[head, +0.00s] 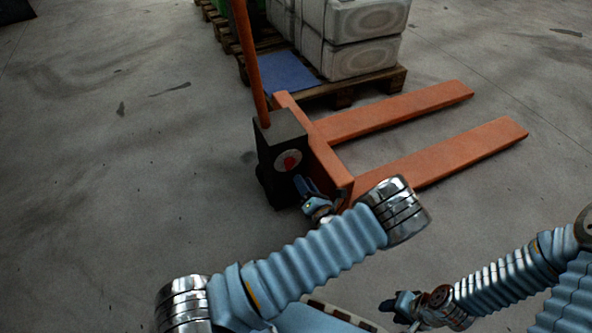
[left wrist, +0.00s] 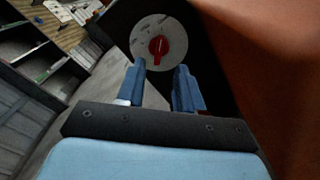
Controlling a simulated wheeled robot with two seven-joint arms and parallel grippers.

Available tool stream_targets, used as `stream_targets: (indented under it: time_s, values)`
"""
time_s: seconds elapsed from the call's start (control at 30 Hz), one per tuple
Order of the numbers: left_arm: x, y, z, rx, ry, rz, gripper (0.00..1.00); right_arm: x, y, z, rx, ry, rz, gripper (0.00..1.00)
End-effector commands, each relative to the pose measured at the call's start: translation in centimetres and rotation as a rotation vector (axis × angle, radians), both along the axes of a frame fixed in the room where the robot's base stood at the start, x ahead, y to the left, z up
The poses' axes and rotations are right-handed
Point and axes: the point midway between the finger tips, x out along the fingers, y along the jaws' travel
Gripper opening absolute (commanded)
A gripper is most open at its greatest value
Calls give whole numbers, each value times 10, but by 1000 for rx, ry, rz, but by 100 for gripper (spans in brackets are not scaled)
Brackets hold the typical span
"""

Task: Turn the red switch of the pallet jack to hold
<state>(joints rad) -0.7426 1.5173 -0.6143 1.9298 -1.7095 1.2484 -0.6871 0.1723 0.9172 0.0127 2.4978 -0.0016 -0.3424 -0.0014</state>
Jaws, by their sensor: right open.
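The orange pallet jack (head: 336,170) stands in the middle of the head view, with a dark box (head: 270,150) at its handle end. The red switch (head: 292,163) sits on a pale round plate on that box. In the left wrist view the red switch (left wrist: 158,49) is close, its knob roughly upright on the round plate (left wrist: 141,33). My left gripper (head: 299,182) is just below and beside the switch; in the left wrist view its fingers (left wrist: 160,88) are apart, with nothing between them. My right gripper (head: 386,305) is open and empty, low at the right.
A wooden pallet (head: 372,84) with pale sacks (head: 366,18) and a blue sheet (head: 287,73) stands behind the jack. The jack's forks (head: 470,148) reach right. The floor at left (head: 120,170) is clear. Shelving (left wrist: 30,60) shows in the left wrist view.

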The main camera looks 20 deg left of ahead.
Motion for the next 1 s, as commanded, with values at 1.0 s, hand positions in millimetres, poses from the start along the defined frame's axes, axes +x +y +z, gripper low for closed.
stream_targets:
  time_s: [1.0]
  values:
    - [42,50,0,-1,1,1,0,0,0,-8,0,-2,-1,43]
